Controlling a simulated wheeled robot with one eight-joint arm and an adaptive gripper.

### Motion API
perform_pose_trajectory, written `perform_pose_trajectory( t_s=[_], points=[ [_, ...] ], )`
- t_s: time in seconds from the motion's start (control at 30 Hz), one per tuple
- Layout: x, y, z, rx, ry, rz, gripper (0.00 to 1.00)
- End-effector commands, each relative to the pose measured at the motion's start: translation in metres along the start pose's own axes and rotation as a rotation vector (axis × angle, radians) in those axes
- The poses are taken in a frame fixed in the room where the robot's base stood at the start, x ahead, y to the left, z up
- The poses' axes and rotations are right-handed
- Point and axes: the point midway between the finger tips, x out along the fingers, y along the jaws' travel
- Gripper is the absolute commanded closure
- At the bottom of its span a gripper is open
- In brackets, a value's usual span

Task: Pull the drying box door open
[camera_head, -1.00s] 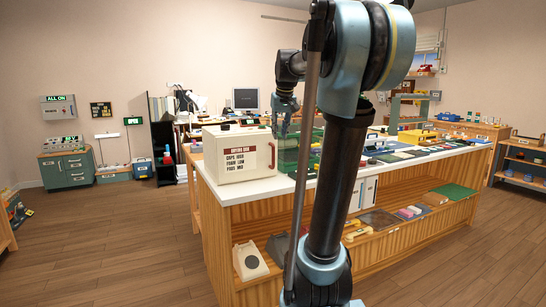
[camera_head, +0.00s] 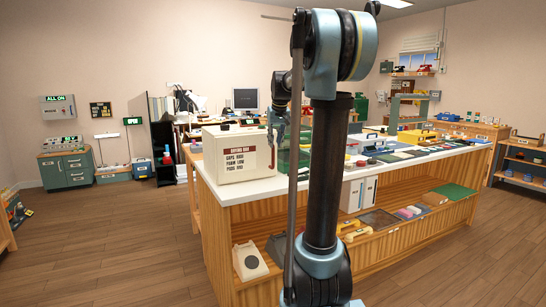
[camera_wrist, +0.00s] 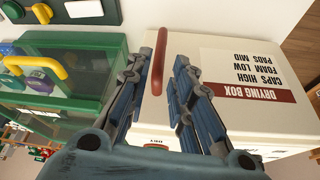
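The drying box (camera_head: 240,155) is a cream box with a dark red title band and printed text. It stands on the near left end of the white counter. In the wrist view the box (camera_wrist: 240,60) appears upside down, with its red bar handle (camera_wrist: 158,62) on the edge towards the left. My gripper (camera_wrist: 166,85) is open, its blue-grey fingers pointing at the handle. The lower part of the handle lies between the fingertips in that view; I cannot tell whether they touch it. In the head view my gripper (camera_head: 275,136) is at the right side of the box. The door looks closed.
A green glass-sided case (camera_wrist: 80,75) stands close beside the box. The white counter (camera_head: 240,193) carries trays and a yellow case (camera_head: 417,137) farther right. Wooden shelves below hold several items.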

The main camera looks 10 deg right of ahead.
Motion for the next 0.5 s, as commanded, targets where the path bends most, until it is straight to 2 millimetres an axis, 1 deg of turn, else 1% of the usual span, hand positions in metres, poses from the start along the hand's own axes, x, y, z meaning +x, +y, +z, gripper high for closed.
perform_pose_trajectory(
  t_s=[0.03,0.1,0.3,0.5],
  points=[
    [0.009,0.000,0.000,0.000,0.000,0.000,0.79],
    [0.022,0.000,0.000,0.000,0.000,0.000,0.79],
    [0.053,0.000,0.000,0.000,0.000,0.000,0.79],
    [0.072,0.000,0.000,0.000,0.000,0.000,0.79]
  ],
)
